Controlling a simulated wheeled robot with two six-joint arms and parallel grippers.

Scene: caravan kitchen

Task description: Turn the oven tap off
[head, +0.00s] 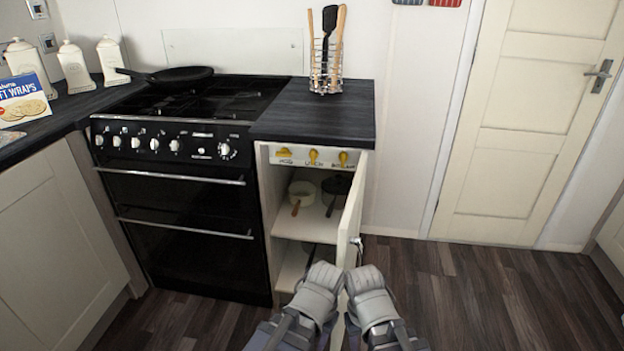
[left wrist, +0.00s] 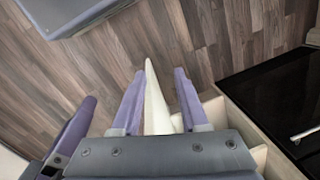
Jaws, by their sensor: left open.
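Three yellow taps sit in a row on a white panel at the top of the open cupboard in the head view: left tap (head: 283,152), middle tap (head: 313,157), right tap (head: 343,158). The left one looks turned sideways; the other two look upright. Their labels are too small to read surely, so I cannot tell which is the oven's. My left gripper (head: 318,290) is low in front of the cupboard, well below the taps. In the left wrist view it (left wrist: 158,88) is open, its fingers either side of the cupboard door's edge (left wrist: 154,100). My right gripper (head: 370,298) is beside it, fingers hidden.
The cupboard door (head: 352,215) stands open towards me, right of the taps. Pans (head: 302,192) sit on the shelf below them. The black oven (head: 180,215) is left of the cupboard. A utensil rack (head: 326,82) stands on the worktop above. The floor (head: 470,290) at right is clear.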

